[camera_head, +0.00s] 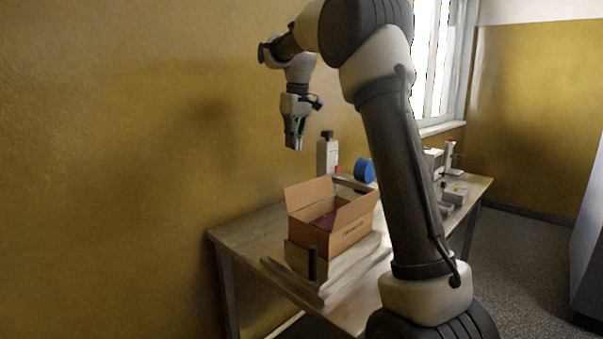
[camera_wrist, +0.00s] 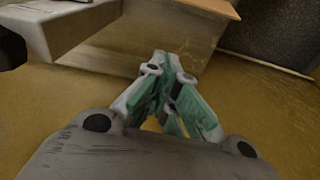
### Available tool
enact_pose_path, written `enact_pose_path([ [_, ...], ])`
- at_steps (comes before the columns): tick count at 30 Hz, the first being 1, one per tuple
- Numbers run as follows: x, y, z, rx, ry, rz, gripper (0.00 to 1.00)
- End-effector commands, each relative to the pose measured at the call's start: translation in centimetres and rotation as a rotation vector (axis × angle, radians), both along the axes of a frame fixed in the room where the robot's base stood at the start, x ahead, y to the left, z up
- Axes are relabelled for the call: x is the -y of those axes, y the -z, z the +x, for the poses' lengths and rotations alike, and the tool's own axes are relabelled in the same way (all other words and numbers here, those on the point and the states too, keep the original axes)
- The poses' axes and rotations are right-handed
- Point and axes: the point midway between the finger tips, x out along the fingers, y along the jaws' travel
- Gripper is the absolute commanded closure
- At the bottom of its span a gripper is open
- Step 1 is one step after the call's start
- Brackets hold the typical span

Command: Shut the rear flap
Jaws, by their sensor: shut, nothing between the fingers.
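An open cardboard box (camera_head: 345,237) stands on the table, with print on its side and something dark red inside. One flap (camera_head: 309,193) stands up at its far left side, and another flap (camera_head: 356,208) stands up and leans outward along the right. I cannot tell for certain which is the rear flap. Part of a cardboard edge (camera_wrist: 215,7) shows at the top there.
The wooden table (camera_head: 245,238) runs along the yellow wall (camera_head: 120,150). Behind the box are a white bottle-like object (camera_head: 327,155) and a blue round object (camera_head: 364,169). More small devices (camera_head: 455,192) stand farther right. Air around my gripper is free.

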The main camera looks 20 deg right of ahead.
Motion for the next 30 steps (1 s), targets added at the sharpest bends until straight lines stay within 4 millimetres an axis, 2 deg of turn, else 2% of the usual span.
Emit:
enact_pose_path([
  [2,-0.1,0.3,-0.7,-0.032,-0.043,-0.002,1.00],
  [8,-0.1,2.5,-0.6,-0.034,-0.055,-0.004,1.00],
  [19,-0.4,10.2,0.0,-0.033,-0.054,-0.003,1.00],
  [24,0.5,9.4,-2.3,-0.030,-0.053,-0.003,1.00],
  [30,0.9,9.1,-3.5,-0.030,-0.053,-0.003,1.00],
])
